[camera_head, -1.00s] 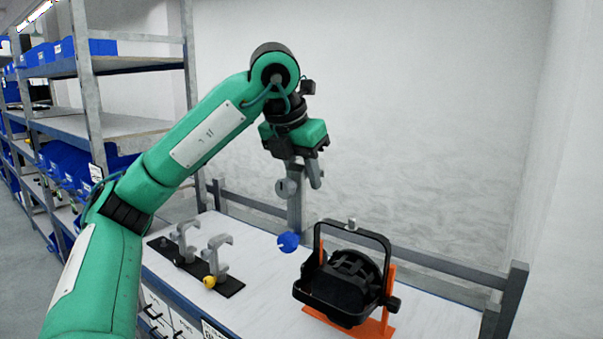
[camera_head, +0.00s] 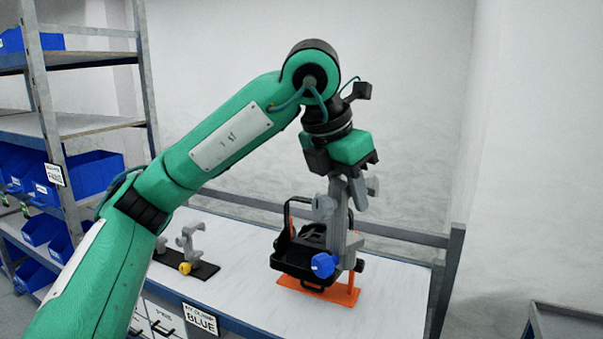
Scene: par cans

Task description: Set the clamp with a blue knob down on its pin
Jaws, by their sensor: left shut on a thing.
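My left gripper (camera_head: 350,180) is shut on the grey clamp (camera_head: 337,217) and holds it up above the table. The clamp hangs down from the fingers, with its blue knob (camera_head: 324,265) at the lower end. In the picture the clamp overlaps the right part of the black par can (camera_head: 297,258); I cannot tell whether they touch. The par can has a black yoke and stands on an orange base (camera_head: 330,292). The pin on top of the yoke is hidden behind the clamp. My right gripper is not in view.
A black strip (camera_head: 205,271) on the white table (camera_head: 235,240) carries grey clamps, one with a yellow knob (camera_head: 185,268). A grey rail (camera_head: 400,236) runs along the table's back. A label (camera_head: 200,320) reading BLUE sits on the front edge. Shelves with blue bins stand at left.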

